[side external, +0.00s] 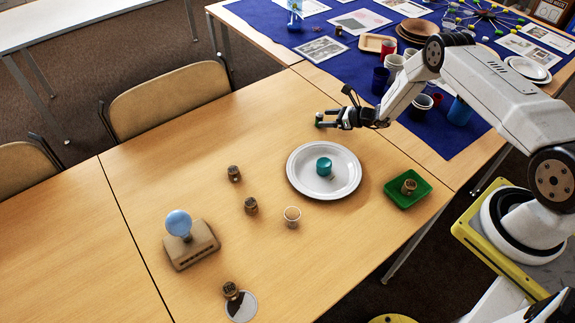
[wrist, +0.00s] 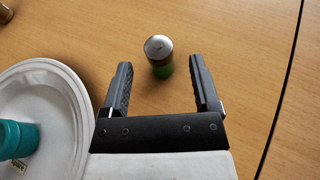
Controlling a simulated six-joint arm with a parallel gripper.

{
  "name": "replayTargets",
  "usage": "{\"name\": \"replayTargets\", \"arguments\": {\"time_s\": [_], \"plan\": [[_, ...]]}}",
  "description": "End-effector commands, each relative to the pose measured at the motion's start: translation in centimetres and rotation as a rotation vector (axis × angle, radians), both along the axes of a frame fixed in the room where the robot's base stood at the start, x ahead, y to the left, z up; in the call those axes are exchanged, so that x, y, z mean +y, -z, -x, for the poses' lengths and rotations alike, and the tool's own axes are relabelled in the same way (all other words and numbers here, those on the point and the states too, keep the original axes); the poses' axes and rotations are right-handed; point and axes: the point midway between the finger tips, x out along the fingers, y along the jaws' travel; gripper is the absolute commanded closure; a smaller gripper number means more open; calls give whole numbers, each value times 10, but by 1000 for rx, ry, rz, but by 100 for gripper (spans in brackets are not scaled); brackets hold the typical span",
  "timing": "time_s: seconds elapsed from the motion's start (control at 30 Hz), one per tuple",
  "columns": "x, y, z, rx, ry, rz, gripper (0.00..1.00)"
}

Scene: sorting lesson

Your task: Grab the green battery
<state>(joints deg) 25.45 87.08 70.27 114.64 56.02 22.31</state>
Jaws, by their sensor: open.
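The green battery (wrist: 160,58) stands upright on the table, with a silver top and a green lower body, in the wrist view. It lies between and a little beyond the tips of my open gripper (wrist: 160,75), with space on both sides. In the side view, my gripper (side external: 330,118) reaches over the table from the right, and the small green battery (side external: 319,118) shows at its tips. The fingers do not appear to touch it.
A white plate (side external: 304,185) holding a teal cup-like object (side external: 324,166) is close to my gripper.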

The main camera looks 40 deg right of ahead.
Motion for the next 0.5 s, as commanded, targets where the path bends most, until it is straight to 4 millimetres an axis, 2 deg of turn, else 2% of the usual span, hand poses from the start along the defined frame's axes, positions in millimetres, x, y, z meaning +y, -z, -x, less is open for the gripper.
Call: {"name": "replayTargets", "arguments": {"time_s": [0.3, 0.5], "plan": [[12, 12, -22, 0, -2, 2, 21], [15, 14, -27, 0, 0, 1, 21]]}}
